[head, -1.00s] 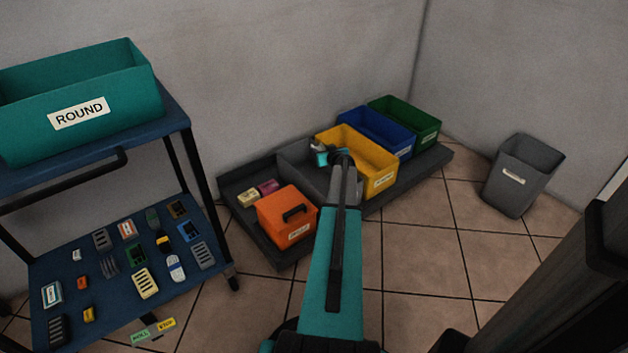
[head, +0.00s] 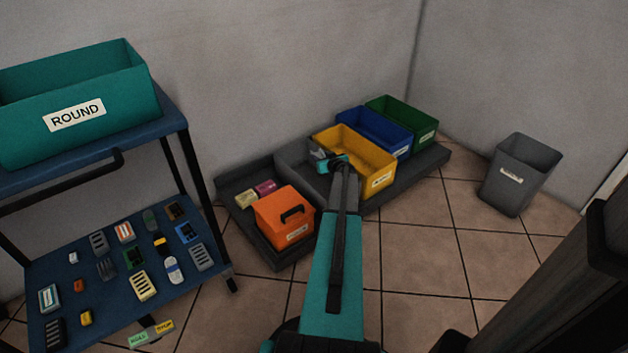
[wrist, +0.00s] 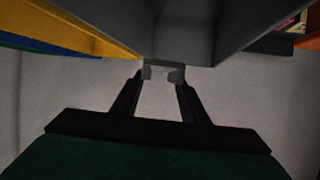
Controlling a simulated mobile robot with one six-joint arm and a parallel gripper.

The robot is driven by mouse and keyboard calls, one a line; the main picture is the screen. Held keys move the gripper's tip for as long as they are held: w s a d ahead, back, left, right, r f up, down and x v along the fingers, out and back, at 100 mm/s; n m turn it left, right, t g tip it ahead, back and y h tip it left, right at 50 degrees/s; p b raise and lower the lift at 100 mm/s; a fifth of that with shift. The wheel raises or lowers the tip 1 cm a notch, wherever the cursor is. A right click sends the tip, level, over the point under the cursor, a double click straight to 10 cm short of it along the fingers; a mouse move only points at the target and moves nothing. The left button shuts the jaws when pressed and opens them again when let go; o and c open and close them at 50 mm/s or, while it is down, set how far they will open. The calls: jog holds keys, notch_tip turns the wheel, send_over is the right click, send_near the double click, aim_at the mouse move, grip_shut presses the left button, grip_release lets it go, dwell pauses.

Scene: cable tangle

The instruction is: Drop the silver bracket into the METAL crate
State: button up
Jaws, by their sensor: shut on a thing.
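My gripper (head: 318,155) is over the row of crates, at the upper left corner of the yellow crate, beside the grey crate. In the wrist view my gripper (wrist: 162,76) is shut on a small grey piece, the silver bracket (wrist: 163,70), held between the fingertips. A grey crate (head: 291,158) stands between the orange box and the yellow crate (head: 377,160); my arm hides part of it and its label. The grey crate (wrist: 195,30) fills the top middle of the wrist view, just beyond the bracket. I cannot read METAL on any crate.
Blue (head: 375,130) and green (head: 408,120) crates stand at the back right. A grey bin (head: 520,175) is on the floor. A cart with a ROUND crate (head: 120,105) is left.

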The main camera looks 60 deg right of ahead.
jog(key=shift+f, duration=1.7)
jog(key=o, duration=1.2)
jog(key=shift+a, duration=0.1)
jog(key=shift+p+v, duration=0.75)
jog(key=shift+v, duration=6.1)
jog(key=shift+s, duration=0.2)
